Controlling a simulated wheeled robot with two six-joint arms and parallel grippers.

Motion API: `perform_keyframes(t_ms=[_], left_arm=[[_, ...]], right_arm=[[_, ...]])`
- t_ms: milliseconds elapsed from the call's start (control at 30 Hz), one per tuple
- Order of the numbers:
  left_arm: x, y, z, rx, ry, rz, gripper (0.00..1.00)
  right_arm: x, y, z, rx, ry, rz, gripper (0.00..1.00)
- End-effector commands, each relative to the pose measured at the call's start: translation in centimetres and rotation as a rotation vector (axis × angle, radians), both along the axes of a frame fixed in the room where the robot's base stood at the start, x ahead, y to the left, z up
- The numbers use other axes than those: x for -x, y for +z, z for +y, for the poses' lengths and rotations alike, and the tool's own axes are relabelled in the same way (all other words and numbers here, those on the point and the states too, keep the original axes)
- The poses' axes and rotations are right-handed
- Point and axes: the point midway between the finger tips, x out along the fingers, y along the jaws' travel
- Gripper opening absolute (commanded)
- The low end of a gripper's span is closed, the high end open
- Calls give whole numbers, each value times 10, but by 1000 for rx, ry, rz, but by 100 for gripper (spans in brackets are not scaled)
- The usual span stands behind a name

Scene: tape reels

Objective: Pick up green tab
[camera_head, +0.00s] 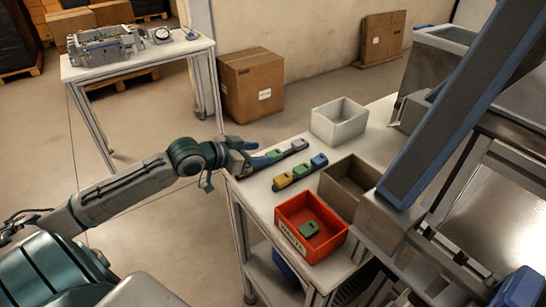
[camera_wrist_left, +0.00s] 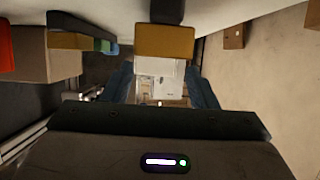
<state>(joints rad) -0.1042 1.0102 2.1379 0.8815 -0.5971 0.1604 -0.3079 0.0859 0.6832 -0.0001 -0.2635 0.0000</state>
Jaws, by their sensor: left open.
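Another green tab (camera_head: 300,171) stands in a second rack between a yellow tab (camera_head: 283,180) and a blue tab (camera_head: 319,160). A third green piece (camera_head: 308,229) lies in the red bin (camera_head: 322,252). My left gripper (camera_head: 256,160) is at the end of the first rack, partly covering it. In the left wrist view, its fingers (camera_wrist_left: 162,88) are apart, with a yellow block (camera_wrist_left: 165,42) ahead of the gap. Contact cannot be told.
A pale grey bin (camera_head: 339,132) and a brown bin (camera_head: 338,196) stand on the worktable (camera_head: 256,202). A large blue-grey beam (camera_head: 450,110) crosses the right side. A cardboard box (camera_head: 251,87) stands on the floor behind. Another table (camera_head: 140,62) is at the back left.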

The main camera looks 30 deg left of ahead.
Motion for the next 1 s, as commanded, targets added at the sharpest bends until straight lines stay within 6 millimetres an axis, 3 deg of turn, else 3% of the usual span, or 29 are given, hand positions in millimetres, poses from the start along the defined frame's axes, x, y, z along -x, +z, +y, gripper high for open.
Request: perform_keyframes(t_ms=[500,833,1000], left_arm=[[-32,-17,-16,4,0,-1,53],[-34,-19,-17,0,-2,1,53],[-34,-19,-17,1,-2,0,21]], right_arm=[[9,3,6,-6,-3,12,36],[7,2,9,-10,-4,9,36],[4,3,7,-8,-3,6,36]])
